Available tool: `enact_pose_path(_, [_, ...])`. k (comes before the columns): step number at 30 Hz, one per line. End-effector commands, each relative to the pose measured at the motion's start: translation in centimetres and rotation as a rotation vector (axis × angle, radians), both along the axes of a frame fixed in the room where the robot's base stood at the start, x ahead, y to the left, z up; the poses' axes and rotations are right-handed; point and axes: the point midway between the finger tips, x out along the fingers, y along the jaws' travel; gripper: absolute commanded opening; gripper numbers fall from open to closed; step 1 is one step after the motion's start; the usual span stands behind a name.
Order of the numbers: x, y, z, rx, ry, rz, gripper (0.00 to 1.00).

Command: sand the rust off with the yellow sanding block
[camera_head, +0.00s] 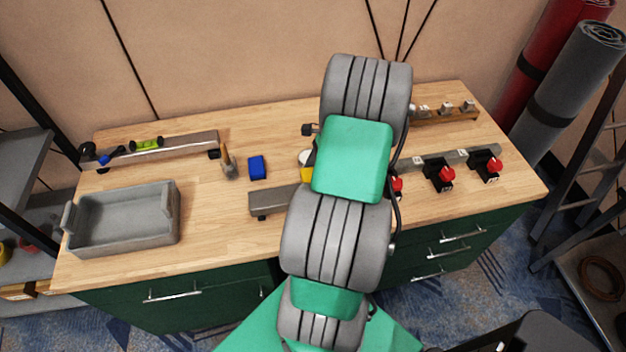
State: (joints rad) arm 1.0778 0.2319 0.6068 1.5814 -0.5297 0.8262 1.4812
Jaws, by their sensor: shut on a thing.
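A small part of the yellow sanding block (306,174) shows at the left edge of my arm, near the middle of the bench. The rest of it is behind the arm. A long grey metal bar (272,203) runs along the front of the bench and passes behind my arm. Its right part carries black-and-red clamps (439,175). I see no clear rust on the bare parts of the bar; its middle is covered by the arm. My gripper is hidden behind my arm, so its hold on anything does not show.
A grey tray (123,220) stands at the bench's left. A blue block (257,167) and a brush (227,162) lie left of my arm. A rack with tools (185,148) is at the back left, and a wooden holder (447,115) is at the back right.

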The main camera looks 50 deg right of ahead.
Motion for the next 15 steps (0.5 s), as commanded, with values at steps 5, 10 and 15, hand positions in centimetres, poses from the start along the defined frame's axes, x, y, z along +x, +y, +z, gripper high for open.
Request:
enact_pose_path(5, [0.1, 0.5, 1.9, 0.005, 0.002, 0.009, 0.34])
enact_pose_path(10, [0.3, 0.6, 3.4, 0.006, 0.003, 0.012, 0.34])
enact_pose_path(15, [0.4, 0.7, 4.4, 0.004, 0.002, 0.015, 0.34])
